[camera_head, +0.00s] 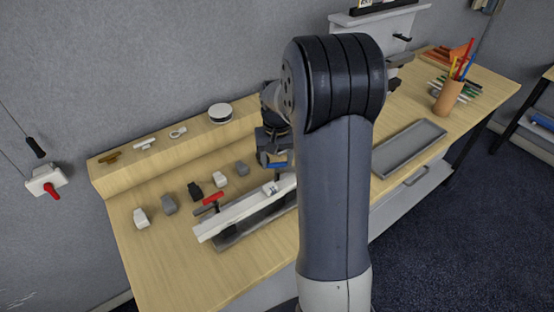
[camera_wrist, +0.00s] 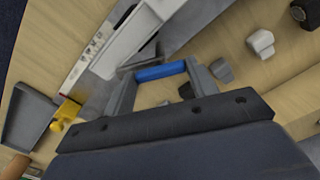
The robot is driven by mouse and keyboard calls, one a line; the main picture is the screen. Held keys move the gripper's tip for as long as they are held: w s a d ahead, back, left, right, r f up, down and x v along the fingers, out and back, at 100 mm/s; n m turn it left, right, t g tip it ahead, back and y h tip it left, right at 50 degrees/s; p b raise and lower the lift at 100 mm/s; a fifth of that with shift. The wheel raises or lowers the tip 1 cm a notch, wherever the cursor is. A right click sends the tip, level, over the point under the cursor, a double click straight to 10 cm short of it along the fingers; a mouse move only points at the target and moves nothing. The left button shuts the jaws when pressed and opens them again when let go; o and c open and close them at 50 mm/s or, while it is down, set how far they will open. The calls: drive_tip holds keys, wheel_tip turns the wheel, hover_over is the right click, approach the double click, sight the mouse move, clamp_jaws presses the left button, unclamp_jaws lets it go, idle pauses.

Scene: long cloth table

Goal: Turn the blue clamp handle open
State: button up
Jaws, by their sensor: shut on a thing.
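The blue clamp handle (camera_wrist: 160,72) lies crosswise between the two fingers of my gripper (camera_wrist: 161,80) in the wrist view, with a finger at each end. My gripper is shut on it. In the head view a small blue part of the handle (camera_head: 278,165) shows just under my gripper (camera_head: 272,158); my arm hides much of what surrounds it. The clamp's base is mostly hidden, so I cannot tell the handle's exact angle. The handle is beside the long white rail (camera_head: 238,212), which also shows in the wrist view (camera_wrist: 135,35).
A red handle (camera_head: 208,199) is at the rail's left part. A yellow-handled piece (camera_wrist: 66,112) is near the rail's other end. Several grey, white and black blocks stand behind the rail. A grey tray (camera_head: 384,160) and a pencil cup (camera_head: 447,98) are to the right.

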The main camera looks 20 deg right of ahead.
sight(277, 163)
drive_tip(key=n, duration=0.5)
drive_tip(key=shift+n, duration=0.3)
idle(0.4)
drive_tip(key=o, duration=1)
drive_tip(key=shift+r, duration=0.1)
wheel_tip(277, 163, up, 11)
drive_tip(key=shift+f+b, duration=0.15)
drive_tip(key=shift+b, duration=0.55)
wheel_tip(277, 163, down, 11)
drive_tip(key=shift+r+p, duration=0.1)
drive_tip(key=shift+p, duration=0.45)
